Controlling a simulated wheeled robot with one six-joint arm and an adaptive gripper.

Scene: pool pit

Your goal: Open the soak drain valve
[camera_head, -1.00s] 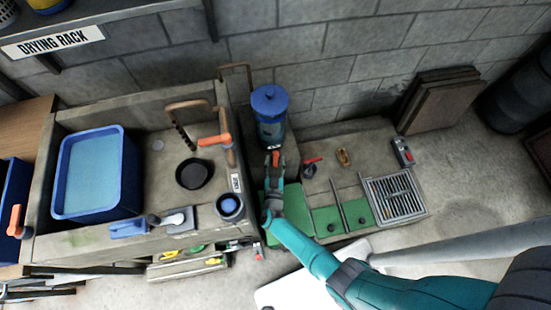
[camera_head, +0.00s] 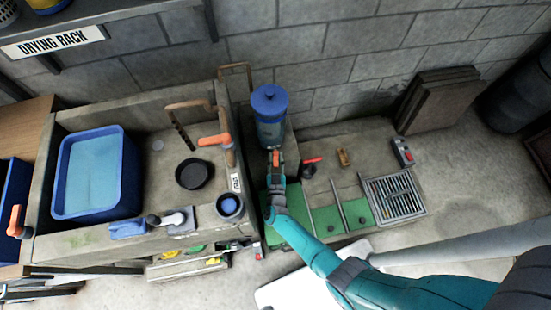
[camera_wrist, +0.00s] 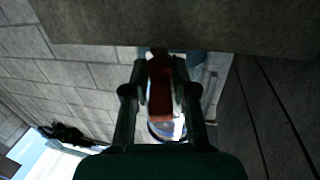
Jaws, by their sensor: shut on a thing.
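My gripper (camera_head: 276,166) is beside the foot of a blue-lidded canister (camera_head: 270,118), right of the basin. It is shut on a red-orange handle (camera_head: 276,156). In the wrist view the handle (camera_wrist: 160,92) stands between the two fingers (camera_wrist: 160,75). The handle's mount is hidden, and I cannot read a label on it. A separate red lever (camera_head: 313,160) on a dark valve body sits just to the right, apart from my gripper. An orange-handled fitting (camera_head: 214,140) is at the basin's right side.
The concrete basin (camera_head: 150,232) holds a blue tub (camera_head: 62,185) and a black bowl (camera_head: 195,174). A floor grate (camera_head: 385,208), green panels (camera_head: 328,221) and a red-buttoned box (camera_head: 403,152) are at the right. A block wall stands behind.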

